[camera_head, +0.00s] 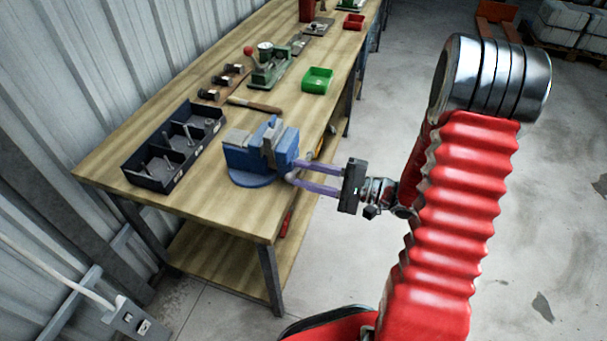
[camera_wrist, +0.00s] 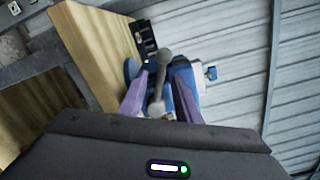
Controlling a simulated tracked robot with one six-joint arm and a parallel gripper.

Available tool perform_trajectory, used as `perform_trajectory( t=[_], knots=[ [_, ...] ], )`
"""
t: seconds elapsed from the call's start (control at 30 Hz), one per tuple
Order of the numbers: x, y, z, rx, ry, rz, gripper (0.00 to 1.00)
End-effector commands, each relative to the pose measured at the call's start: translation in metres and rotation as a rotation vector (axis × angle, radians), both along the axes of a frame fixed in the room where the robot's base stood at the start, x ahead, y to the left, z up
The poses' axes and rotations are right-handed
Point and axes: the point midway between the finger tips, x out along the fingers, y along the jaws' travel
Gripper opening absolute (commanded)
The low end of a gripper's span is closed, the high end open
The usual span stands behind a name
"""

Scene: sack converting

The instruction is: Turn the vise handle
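The blue vise (camera_head: 243,160) stands on the near end of the wooden workbench, with grey jaws on top. Its grey handle bar (camera_wrist: 161,82) has rounded ends and shows in the wrist view in front of the blue body. My gripper (camera_head: 291,172) reaches in from the right with two purple fingers directed at the vise's front. In the wrist view, the fingers of my gripper (camera_wrist: 160,78) are spread, one on each side of the handle, with gaps visible. Contact with the handle cannot be made out. The handle is hard to distinguish in the head view.
A black divided tray (camera_head: 149,180) with metal parts lies left of the vise on the workbench (camera_head: 221,213). A wooden-handled tool (camera_head: 254,105), a green device (camera_head: 268,70) and a green bin (camera_head: 317,80) are behind it.

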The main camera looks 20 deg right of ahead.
Motion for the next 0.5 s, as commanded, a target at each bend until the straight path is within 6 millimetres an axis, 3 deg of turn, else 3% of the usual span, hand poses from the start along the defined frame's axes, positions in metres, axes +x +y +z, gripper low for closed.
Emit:
perform_trajectory(
  t=[0.2, 0.5],
  knots=[
    [-0.0001, 0.0001, 0.0, 0.0, 0.0, 0.0, 0.3],
    [-0.0001, 0.0, 0.0, 0.0, 0.0, 0.0, 0.09]
  ],
)
